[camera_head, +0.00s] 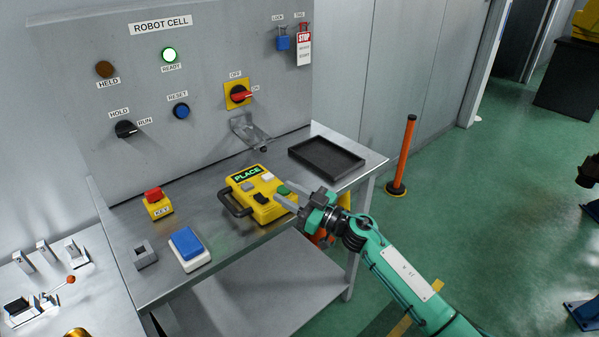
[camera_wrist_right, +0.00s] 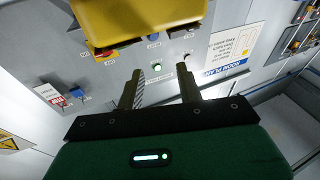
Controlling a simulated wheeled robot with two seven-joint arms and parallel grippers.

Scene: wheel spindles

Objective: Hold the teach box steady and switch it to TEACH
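The teach box (camera_head: 258,208) is yellow, with a black handle at its left and a lit display reading PLACE. It lies on the metal bench. A black knob (camera_head: 261,198), a pale key and a green button (camera_head: 284,190) show on its top; I cannot read the switch's setting. My right gripper (camera_head: 282,196) is at the box's right end, its fingers apart. In the right wrist view, the gripper (camera_wrist_right: 158,78) has a gap between its fingers and a yellow body (camera_wrist_right: 140,22), likely the box, lies just beyond the tips. Contact is unclear. My left gripper is out of view.
A black tray (camera_head: 355,160) lies behind right of the box. A blue-topped block (camera_head: 187,243), a small grey block (camera_head: 145,254) and a red-topped yellow button box (camera_head: 158,205) stand to its left. The ROBOT CELL panel (camera_head: 205,75) rises behind, with a bracket (camera_head: 250,132) jutting out.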

